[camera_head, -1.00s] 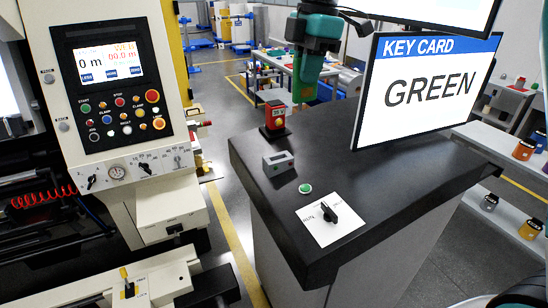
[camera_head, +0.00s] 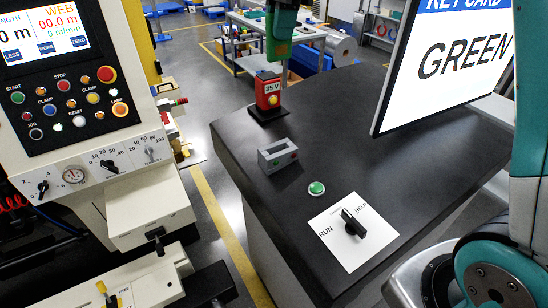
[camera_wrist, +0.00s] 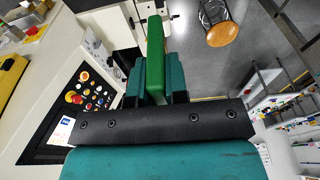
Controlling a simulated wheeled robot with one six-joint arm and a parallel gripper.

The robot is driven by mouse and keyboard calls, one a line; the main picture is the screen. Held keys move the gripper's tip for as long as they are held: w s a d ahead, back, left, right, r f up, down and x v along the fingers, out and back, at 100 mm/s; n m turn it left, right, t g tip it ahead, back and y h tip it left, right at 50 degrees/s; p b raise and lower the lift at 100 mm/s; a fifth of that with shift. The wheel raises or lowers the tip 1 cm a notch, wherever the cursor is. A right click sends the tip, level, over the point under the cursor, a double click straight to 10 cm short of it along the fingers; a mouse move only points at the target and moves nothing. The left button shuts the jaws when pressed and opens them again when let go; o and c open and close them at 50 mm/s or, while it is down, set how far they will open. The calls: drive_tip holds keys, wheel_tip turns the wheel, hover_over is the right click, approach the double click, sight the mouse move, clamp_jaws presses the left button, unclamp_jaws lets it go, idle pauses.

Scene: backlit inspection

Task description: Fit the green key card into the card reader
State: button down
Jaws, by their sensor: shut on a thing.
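In the wrist view, my gripper (camera_wrist: 155,82) is shut on the green key card (camera_wrist: 155,42). The card is a flat bright green slab, held between two teal fingers and sticking out past their tips.
A screen reading GREEN (camera_head: 455,60) rises at the right. A machine with a control panel (camera_head: 70,95) is at the left. My arm links fill the right edge.

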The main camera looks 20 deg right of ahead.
sight(278, 59)
drive_tip(key=f+b, duration=0.1)
drive_tip(key=f, duration=0.1)
drive_tip(key=f+b, duration=0.4)
drive_tip(key=shift+w+f, duration=0.2)
drive_tip(key=shift+w, duration=0.1)
drive_tip(key=shift+f+p, duration=0.75)
drive_tip(key=shift+f, duration=8.9)
drive_tip(key=c, duration=1.1)
unclamp_jaws()
